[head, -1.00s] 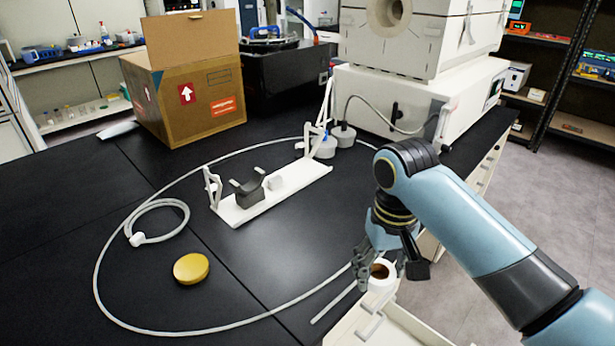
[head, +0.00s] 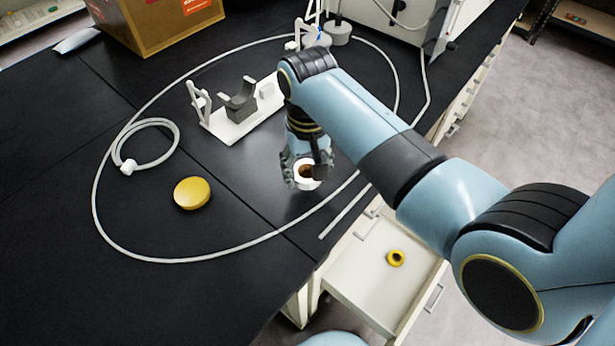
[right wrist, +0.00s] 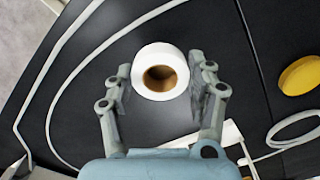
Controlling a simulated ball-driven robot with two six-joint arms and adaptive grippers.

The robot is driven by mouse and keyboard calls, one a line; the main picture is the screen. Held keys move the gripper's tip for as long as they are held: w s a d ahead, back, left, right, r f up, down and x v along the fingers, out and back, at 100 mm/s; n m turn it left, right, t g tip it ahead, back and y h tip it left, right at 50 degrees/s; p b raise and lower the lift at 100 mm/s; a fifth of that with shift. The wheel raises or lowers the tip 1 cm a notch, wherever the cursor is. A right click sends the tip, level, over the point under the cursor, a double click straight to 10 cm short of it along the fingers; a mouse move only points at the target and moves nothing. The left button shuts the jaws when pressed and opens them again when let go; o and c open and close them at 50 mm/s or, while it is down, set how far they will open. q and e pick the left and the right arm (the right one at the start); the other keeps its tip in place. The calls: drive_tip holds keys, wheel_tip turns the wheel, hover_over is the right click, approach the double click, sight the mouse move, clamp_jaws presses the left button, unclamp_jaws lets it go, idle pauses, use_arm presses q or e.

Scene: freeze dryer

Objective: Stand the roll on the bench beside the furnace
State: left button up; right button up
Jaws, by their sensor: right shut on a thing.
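The white roll (head: 309,184) with a brown core is between the fingers of my right gripper (head: 302,174), over the black bench (head: 240,290). In the right wrist view the roll (right wrist: 160,52) shows its core opening to the camera, with a finger on each side; this gripper (right wrist: 164,78) is shut on it. I cannot tell whether the roll touches the bench. The lower part of a white machine (head: 385,18), which seems to be the furnace, stands at the top; its upper part is out of view. My left gripper is not in view.
A thin hose (head: 100,225) loops across the bench around a white stand with a grey cradle (head: 238,108). A yellow disc (head: 192,193) lies left of the roll. A cardboard box (head: 160,25) stands at the back.

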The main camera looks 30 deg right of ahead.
sight(308, 173)
wheel_tip(308, 173, down, 4)
drive_tip(key=shift+r, duration=0.2)
drive_tip(key=shift+f, duration=0.35)
drive_tip(key=o, duration=1.1)
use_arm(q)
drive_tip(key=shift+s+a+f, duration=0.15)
use_arm(e)
drive_tip(key=shift+o, duration=0.2)
drive_tip(key=shift+r, duration=0.5)
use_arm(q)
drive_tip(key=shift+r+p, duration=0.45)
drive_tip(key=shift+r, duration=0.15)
use_arm(e)
wheel_tip(308, 173, up, 11)
drive_tip(key=shift+r, duration=0.2)
